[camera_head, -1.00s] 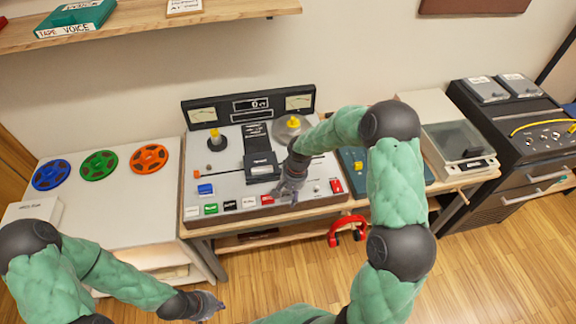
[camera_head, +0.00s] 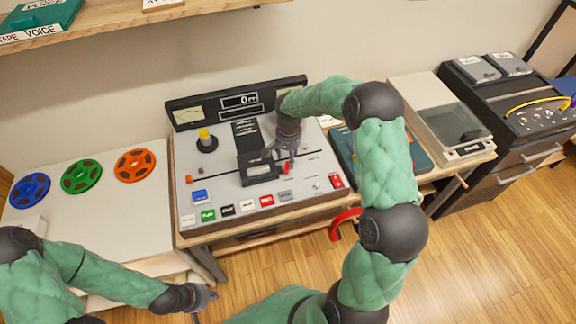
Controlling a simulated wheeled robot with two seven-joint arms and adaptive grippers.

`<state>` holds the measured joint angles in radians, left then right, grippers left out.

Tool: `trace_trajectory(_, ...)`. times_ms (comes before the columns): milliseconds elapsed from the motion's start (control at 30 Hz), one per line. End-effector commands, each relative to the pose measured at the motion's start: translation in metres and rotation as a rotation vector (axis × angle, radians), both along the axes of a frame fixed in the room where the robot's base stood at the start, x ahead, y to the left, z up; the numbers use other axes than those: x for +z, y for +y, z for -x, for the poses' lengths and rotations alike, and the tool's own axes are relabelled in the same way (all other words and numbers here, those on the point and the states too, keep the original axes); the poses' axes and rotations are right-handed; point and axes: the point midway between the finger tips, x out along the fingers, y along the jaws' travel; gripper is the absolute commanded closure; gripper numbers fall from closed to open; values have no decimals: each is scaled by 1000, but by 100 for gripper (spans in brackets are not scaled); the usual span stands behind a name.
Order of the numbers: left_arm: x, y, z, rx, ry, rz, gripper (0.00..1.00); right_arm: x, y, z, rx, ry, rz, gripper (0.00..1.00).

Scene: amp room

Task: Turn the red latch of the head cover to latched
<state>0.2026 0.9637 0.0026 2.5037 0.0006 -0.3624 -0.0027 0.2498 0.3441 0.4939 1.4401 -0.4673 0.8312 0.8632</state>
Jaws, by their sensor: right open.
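The black head cover (camera_head: 262,172) sits in the middle of the grey tape deck (camera_head: 215,183). A small red piece, which looks like the red latch (camera_head: 287,168), stands just right of the cover. Its exact position is hard to tell at this size. My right gripper (camera_head: 283,154) is open, pointing down at the cover's right side, close above the red latch. I cannot tell whether its fingers touch the latch. My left gripper (camera_head: 210,297) is low in front of the deck, away from it, and its finger state is unclear.
Colored buttons (camera_head: 228,210) line the deck's front edge, with a red switch (camera_head: 336,181) at the right. A yellow-topped spindle (camera_head: 206,140) stands at the back left. Three reels (camera_head: 82,177) lie on the left table. A teal case (camera_head: 345,152) lies right of the deck.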

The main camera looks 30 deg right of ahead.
Motion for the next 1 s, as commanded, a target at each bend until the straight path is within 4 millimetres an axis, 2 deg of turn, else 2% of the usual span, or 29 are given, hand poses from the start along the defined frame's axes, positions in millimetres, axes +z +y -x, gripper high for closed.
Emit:
trace_trajectory(33, -3, 0, 0, 0, 0, 0, 100, -12, 0, 1, 0, 4, -1, 46)
trace_trajectory(100, -6, 0, 0, 0, -1, 0, 100, -23, 0, 1, 0, 2, -1, 46)
trace_trajectory(300, -10, 0, 0, 0, -1, 0, 100, -47, 0, 0, -1, 0, 0, 46)
trace_trajectory(467, -11, 0, 0, 0, -1, 0, 100, -55, 0, 0, 0, -1, 0, 46)
trace_trajectory(733, -11, 0, 0, 0, -1, 0, 100, -56, 0, 0, 0, -1, 0, 46)
trace_trajectory(767, -11, 0, 0, 0, -1, 0, 100, -55, 0, 0, 0, -1, 0, 49)
trace_trajectory(933, -11, 0, 0, 0, -1, 0, 100, -55, 0, 0, 0, -1, 0, 97)
trace_trajectory(1000, -11, 0, 0, 0, -1, 0, 100, -55, 0, 0, 0, -1, 0, 100)
